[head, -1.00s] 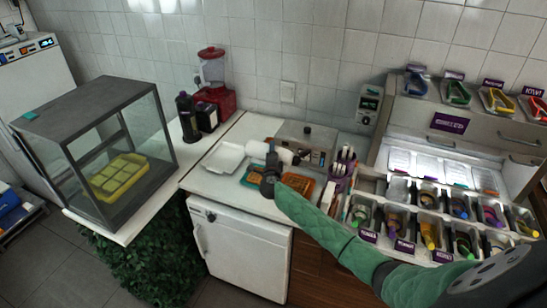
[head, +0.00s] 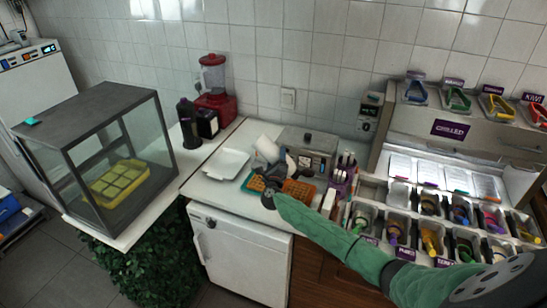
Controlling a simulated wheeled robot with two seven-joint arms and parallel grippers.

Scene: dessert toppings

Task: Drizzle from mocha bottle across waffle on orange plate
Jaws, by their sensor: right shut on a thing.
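My right gripper (head: 277,162) is over the worktop, with the arm coming in from the lower right. It is shut on a white bottle (head: 267,147), which is tilted, its upper end leaning left; any mocha label is not readable. The orange plate (head: 303,193) lies on the worktop just right of and below the gripper. A brown waffle seems to lie on it, but the gripper partly covers that area and detail is small. A teal plate (head: 255,184) lies to its left, partly behind my wrist. No drizzle can be made out. My left gripper is not in view.
A white tray (head: 227,163) lies left of the plates. A grey metal appliance (head: 307,142) stands behind, and a purple holder (head: 342,178) with utensils stands right. Topping bins (head: 428,204) fill the right side. A glass case (head: 120,150), dark bottle (head: 188,122) and red blender (head: 214,88) are left.

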